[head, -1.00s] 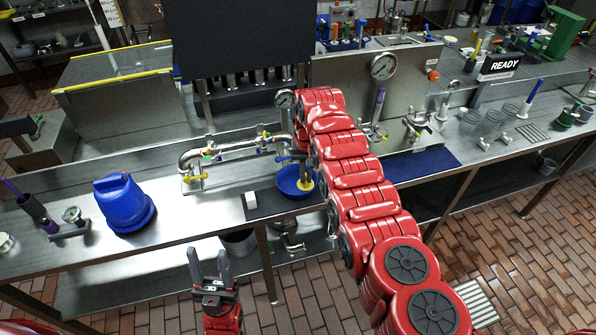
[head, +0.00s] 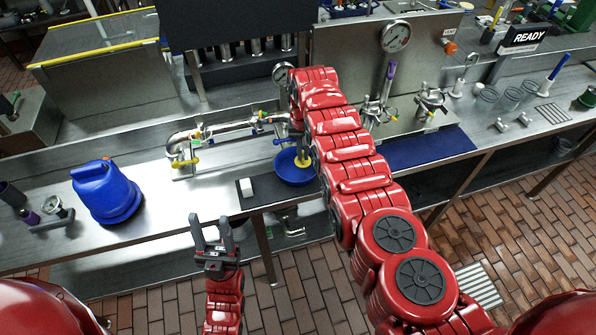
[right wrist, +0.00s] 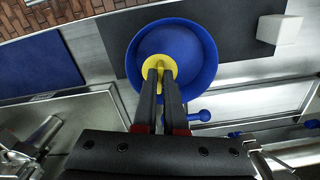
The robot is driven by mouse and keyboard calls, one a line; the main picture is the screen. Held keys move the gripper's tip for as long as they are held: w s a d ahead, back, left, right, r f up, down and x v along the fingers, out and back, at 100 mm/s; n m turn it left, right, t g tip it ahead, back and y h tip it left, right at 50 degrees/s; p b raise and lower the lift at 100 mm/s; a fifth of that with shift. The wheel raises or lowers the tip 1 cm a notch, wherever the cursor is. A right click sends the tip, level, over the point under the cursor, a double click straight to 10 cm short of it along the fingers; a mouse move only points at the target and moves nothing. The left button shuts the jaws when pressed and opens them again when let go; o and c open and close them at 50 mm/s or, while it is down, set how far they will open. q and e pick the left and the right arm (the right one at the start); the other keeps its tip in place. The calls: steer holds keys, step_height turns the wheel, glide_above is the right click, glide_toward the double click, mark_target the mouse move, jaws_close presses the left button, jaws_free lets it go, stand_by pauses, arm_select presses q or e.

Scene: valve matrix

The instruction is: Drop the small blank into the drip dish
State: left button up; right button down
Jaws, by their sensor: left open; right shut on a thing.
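The drip dish is a round blue bowl (head: 288,173) on a dark mat on the bench, also seen in the right wrist view (right wrist: 200,85). My right gripper (right wrist: 160,78) is shut on a yellow round piece (right wrist: 160,62), which looks like the small blank. The piece also shows in the head view (head: 303,161). In both views it lies within the outline of the dish; its exact height above the bottom is hard to tell. My left gripper (head: 212,228) is open and empty, in front of the bench edge.
A white block (head: 246,187) stands on the dark mat (head: 243,205) left of the dish. A steel pipe with yellow handles (head: 225,132) runs behind it. A blue jug (head: 104,192) stands to the left. A panel with a gauge (head: 396,37) rises behind my right arm.

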steer(key=shift+w+f, duration=0.1)
steer(key=shift+f, duration=0.35)
steer(key=shift+r, duration=0.15)
steer(key=c, duration=0.9)
jaws_free()
step_height(320, 180, up, 18)
steer(key=shift+f+b, duration=0.25)
steer(key=shift+b, duration=0.55)
